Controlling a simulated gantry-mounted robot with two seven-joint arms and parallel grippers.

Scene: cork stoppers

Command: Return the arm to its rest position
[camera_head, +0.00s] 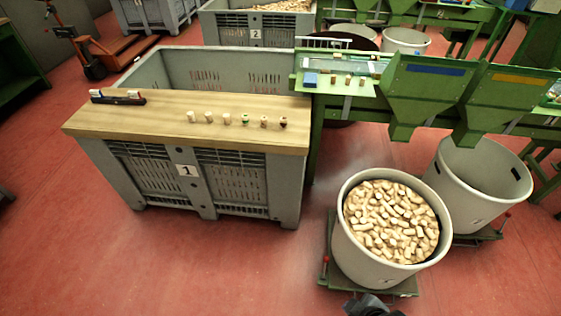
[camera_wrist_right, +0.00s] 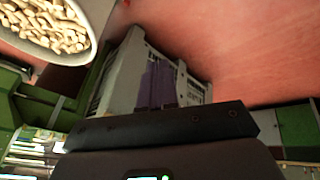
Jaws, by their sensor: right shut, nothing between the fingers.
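My right gripper (camera_wrist_right: 160,70) shows in the wrist view with its purplish fingers together and nothing between them. They appear in front of the grey crate and red floor. A dark part of my right arm (camera_head: 370,305) shows at the bottom edge of the head view, just below the round bin of corks. My left gripper is not in view. Several cork stoppers (camera_head: 227,118) stand in a row on the wooden board (camera_head: 150,128), some pale and some with green or dark colouring. A dark holder (camera_head: 117,97) with small white and red items lies at the board's left.
The round bin of corks (camera_head: 342,235) stands on a green dolly, and it also shows in the wrist view (camera_wrist_right: 92,40). An empty bin (camera_head: 455,195) stands behind it. Green machinery (camera_head: 425,92) stands at right. Red floor (camera_head: 100,260) is clear at lower left.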

